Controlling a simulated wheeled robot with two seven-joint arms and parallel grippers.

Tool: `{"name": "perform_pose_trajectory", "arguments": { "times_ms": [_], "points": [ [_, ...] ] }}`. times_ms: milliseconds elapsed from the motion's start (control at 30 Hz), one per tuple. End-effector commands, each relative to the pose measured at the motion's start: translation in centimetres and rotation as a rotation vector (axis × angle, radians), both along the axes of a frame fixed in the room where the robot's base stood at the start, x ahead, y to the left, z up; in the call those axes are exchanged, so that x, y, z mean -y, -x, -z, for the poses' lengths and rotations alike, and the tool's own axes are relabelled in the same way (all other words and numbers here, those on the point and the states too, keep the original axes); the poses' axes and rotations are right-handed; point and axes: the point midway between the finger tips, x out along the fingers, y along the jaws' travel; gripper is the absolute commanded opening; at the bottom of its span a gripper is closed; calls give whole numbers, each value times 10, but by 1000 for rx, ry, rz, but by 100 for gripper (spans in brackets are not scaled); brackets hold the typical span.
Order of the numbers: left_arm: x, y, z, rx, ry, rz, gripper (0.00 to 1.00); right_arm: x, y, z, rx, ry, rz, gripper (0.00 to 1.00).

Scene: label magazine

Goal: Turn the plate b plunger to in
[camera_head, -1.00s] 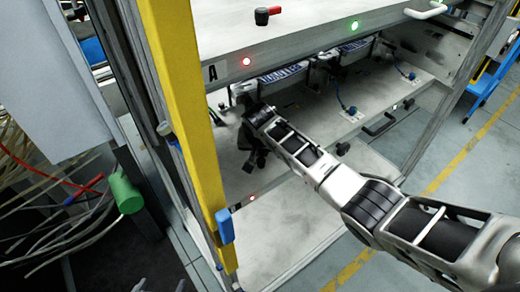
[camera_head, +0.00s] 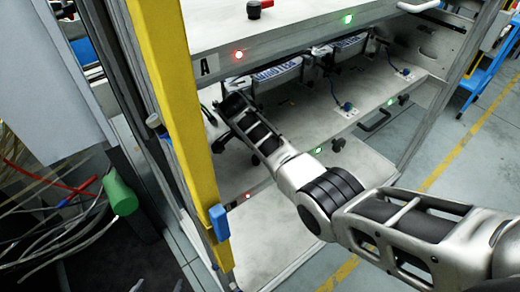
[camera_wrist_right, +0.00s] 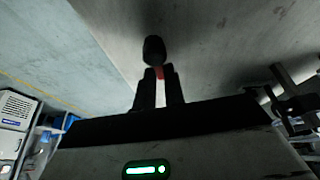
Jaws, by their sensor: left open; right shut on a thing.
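My right arm reaches in from the right in the head view. Its gripper end is low at the left of the shelf bay, and its fingers are dark and hard to make out. In the right wrist view my right gripper (camera_wrist_right: 158,78) is shut on a dark plunger knob (camera_wrist_right: 154,48); a strip of red shows between the fingers. I cannot read a plate letter there, nor tell whether the plunger is in or out. My left gripper (camera_head: 158,286) is open and empty at the bottom edge of the head view, mostly cut off.
A black knob with red lever (camera_head: 257,9) stands on top. A yellow post (camera_head: 185,110) stands close left of my right gripper. Loose cables (camera_head: 45,225) lie left.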

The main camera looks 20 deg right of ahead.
Motion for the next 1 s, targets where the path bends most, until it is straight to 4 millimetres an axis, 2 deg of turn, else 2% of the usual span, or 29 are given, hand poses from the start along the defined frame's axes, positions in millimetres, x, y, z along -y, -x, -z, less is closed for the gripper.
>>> {"name": "perform_pose_trajectory", "arguments": {
  "times_ms": [667,700,767,800,1000],
  "points": [
    [1,0,-2,6,3,2,70,1,0,-1,3,0,69,0],
    [1,0,-2,6,2,3,70,1,0,-1,3,0,69,14],
    [1,0,-1,4,2,3,70,1,0,-1,3,0,69,30],
    [1,0,0,3,2,3,70,1,0,-1,3,0,68,33],
    [0,1,2,-2,0,2,70,1,1,-1,1,0,68,33]
  ]
}}
